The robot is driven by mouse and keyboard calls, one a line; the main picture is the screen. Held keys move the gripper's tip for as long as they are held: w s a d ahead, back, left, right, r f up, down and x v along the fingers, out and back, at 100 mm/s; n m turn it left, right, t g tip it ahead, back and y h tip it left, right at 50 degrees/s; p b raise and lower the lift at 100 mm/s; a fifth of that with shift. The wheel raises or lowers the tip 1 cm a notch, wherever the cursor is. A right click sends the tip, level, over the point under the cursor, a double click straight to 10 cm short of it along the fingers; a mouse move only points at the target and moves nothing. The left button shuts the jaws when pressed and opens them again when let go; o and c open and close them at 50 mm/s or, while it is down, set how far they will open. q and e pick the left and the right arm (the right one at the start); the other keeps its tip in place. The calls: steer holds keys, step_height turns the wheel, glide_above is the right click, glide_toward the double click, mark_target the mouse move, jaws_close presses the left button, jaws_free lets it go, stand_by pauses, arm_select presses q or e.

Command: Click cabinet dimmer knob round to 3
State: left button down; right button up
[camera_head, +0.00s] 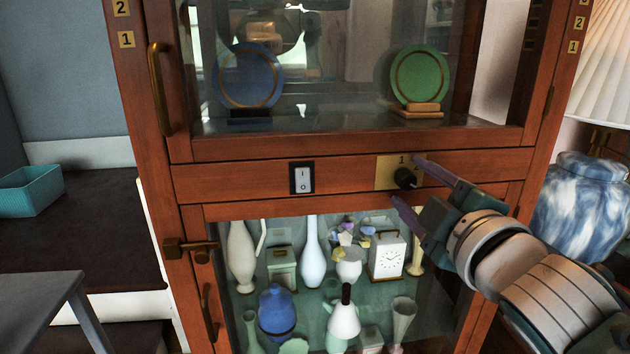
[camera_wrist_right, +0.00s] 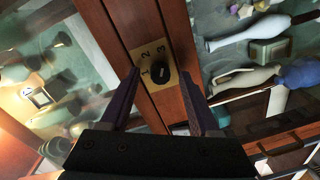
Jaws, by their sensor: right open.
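The dimmer knob (camera_head: 404,178) is a small black dial on a brass plate (camera_head: 385,172) at the right of the cabinet's wooden middle rail. In the right wrist view the knob (camera_wrist_right: 159,73) sits on the plate beside the numbers 1, 2 and 3. Which number it points to is hard to tell. My right gripper (camera_head: 404,180) is open, its two fingers spread above and below the knob in the head view. In the wrist view the fingers (camera_wrist_right: 164,84) stand either side of it, with no clear contact. My left gripper is not in view.
A white rocker switch (camera_head: 302,178) is on the same rail. Glass panes above and below it show plates and several vases inside. A brass handle (camera_head: 160,88) and a latch (camera_head: 190,248) are at the left. A blue and white jar (camera_head: 583,210) stands near my right arm.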

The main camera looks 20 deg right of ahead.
steer(key=v, duration=1)
steer(key=shift+p, duration=0.4)
